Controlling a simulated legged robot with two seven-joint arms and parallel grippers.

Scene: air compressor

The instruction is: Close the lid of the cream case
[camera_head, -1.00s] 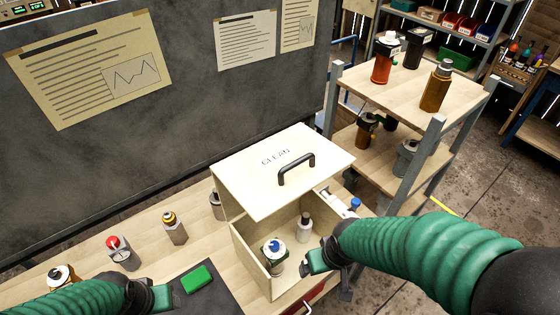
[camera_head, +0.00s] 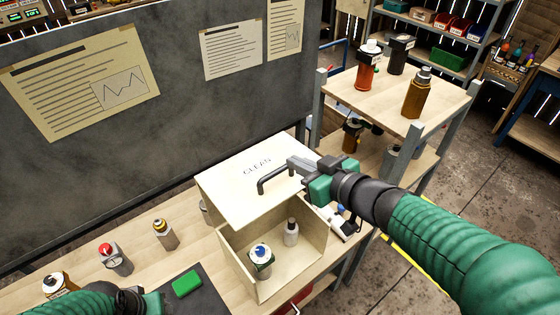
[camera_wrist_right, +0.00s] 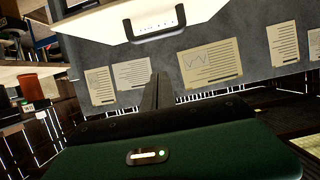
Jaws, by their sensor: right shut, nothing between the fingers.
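The cream case (camera_head: 290,281) stands on the bench with its lid (camera_head: 228,193) raised, marked CLEAN. A black handle (camera_head: 264,184) is on the lid. It also shows in the right wrist view (camera_wrist_right: 157,38). Inside the case are a blue-topped bottle (camera_head: 261,256) and a white bottle with a dark cap (camera_head: 291,232). My right gripper (camera_head: 298,164) is shut and empty, at the lid's right side by the handle's right end; I cannot tell whether it touches. In the wrist view its fingers (camera_wrist_right: 157,90) lie below the handle, apart in the picture. My left gripper (camera_head: 145,303) is at the bottom edge, its fingers unclear.
A wooden shelf unit (camera_head: 390,85) with bottles stands right of the case. Several small bottles and a green block (camera_head: 187,283) on a dark mat are left of it. A dark board (camera_head: 190,120) rises behind. A white item (camera_head: 340,222) lies right of the case.

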